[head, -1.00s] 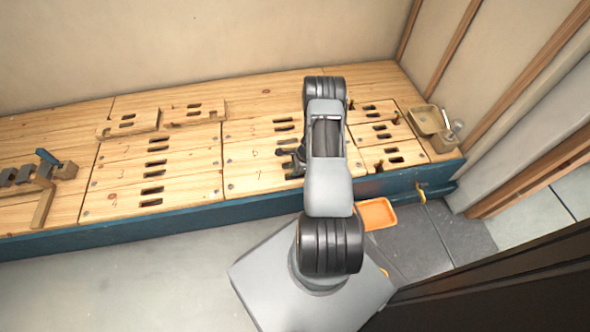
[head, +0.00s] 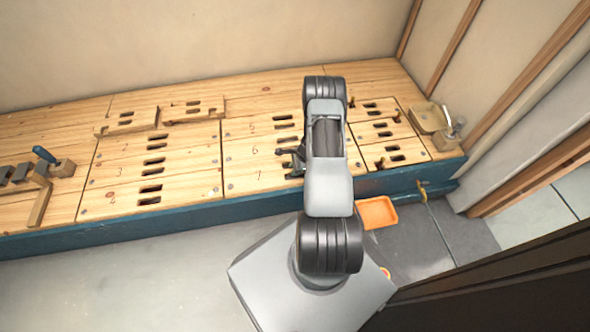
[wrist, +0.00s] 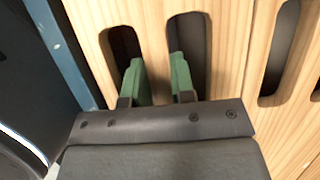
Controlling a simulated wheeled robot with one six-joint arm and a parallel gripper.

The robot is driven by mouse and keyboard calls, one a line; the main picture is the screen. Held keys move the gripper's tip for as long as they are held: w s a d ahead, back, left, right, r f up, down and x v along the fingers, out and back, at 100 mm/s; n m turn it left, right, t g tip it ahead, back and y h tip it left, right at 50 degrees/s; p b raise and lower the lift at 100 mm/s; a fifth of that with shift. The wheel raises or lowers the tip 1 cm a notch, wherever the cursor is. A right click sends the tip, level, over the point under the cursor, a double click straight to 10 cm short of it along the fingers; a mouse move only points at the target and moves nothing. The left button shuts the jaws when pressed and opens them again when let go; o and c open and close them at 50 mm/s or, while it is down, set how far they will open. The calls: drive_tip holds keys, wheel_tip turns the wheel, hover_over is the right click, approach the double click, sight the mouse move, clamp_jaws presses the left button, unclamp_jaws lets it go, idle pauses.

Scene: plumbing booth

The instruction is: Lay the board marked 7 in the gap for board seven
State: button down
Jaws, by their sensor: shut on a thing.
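The board marked 7 (head: 262,180) is pale wood with a number at its left end, at the front of the middle column of boards, in front of the board marked 6 (head: 240,151). My gripper (head: 288,158) is over its right part, and my arm hides its right end. In the wrist view, my gripper's green fingers (wrist: 157,78) reach into two dark slots and are shut on the wooden strip between them (wrist: 156,42). A narrow seam separates this board from its neighbour. I cannot tell whether it lies fully flush.
The blue bench front (head: 160,217) runs just before the boards.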

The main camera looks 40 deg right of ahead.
drive_tip(key=shift+f, duration=0.15)
idle(0.5)
drive_tip(key=c, duration=0.9)
unclamp_jaws()
drive_tip(key=p+v, duration=0.5)
drive_tip(key=v, duration=0.8)
drive_tip(key=shift+d+r, duration=0.2)
drive_tip(key=shift+r, duration=0.2)
